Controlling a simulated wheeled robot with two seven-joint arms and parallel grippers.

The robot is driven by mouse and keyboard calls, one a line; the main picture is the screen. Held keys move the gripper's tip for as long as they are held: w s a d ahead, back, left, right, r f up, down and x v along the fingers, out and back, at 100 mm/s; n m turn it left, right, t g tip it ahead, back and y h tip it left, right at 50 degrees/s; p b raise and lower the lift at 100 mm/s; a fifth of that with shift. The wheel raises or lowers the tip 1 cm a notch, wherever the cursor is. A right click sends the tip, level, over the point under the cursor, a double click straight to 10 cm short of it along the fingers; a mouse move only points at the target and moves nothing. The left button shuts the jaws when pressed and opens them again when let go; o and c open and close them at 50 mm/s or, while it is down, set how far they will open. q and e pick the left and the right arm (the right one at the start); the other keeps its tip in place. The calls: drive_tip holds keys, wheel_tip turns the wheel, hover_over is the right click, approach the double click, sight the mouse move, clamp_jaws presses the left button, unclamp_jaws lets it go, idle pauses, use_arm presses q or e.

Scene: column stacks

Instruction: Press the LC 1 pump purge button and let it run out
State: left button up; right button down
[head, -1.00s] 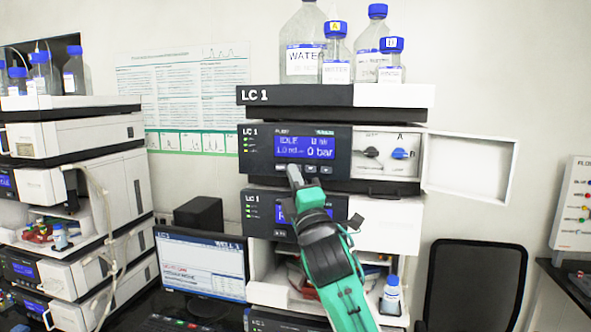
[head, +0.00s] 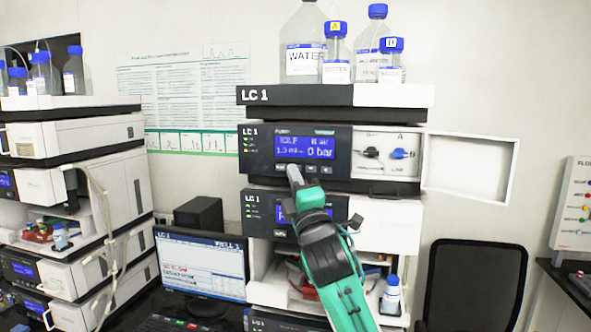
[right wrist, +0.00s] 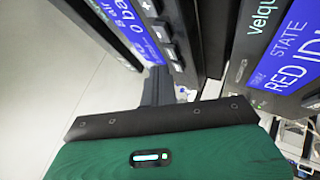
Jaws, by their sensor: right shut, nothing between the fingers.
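The LC 1 pump (head: 262,150) is the module under the top tray of the middle stack. Its blue screen (head: 304,147) reads IDLE and 0 bar. A row of small dark buttons (head: 311,169) runs below the screen; their labels are too small to read. The buttons also show in the right wrist view (right wrist: 163,28). My right gripper (head: 293,169) is shut and empty, with its tips at the left part of the button row. In the right wrist view its fingers (right wrist: 157,86) point at the panel; I cannot tell whether they touch it. My left gripper is not in view.
A black knob (head: 371,152) and a blue knob (head: 398,153) sit right of the screen, beside an open white door (head: 468,167). Bottles (head: 303,45) stand on the top tray (head: 295,95). Another stack (head: 75,138) and a monitor (head: 203,264) are at left.

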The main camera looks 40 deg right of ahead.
drive_tip(key=shift+w+d, duration=0.1)
idle(0.4)
drive_tip(key=shift+w+d, duration=0.2)
drive_tip(key=shift+d, duration=0.05)
drive_tip(key=shift+w+d, duration=0.25)
drive_tip(key=shift+d, duration=0.05)
idle(0.7)
drive_tip(key=shift+s+a, duration=0.1)
drive_tip(key=shift+a, duration=0.05)
drive_tip(key=shift+s+a+p, duration=0.35)
drive_tip(key=shift+s+a, duration=0.1)
drive_tip(key=shift+a, duration=0.1)
drive_tip(key=s+a, duration=0.1)
drive_tip(key=a, duration=0.1)
drive_tip(key=s+a, duration=0.1)
drive_tip(key=s, duration=0.1)
drive_tip(key=shift+s+a+p, duration=0.15)
drive_tip(key=shift+a+p, duration=0.2)
drive_tip(key=shift+p, duration=0.05)
idle(0.9)
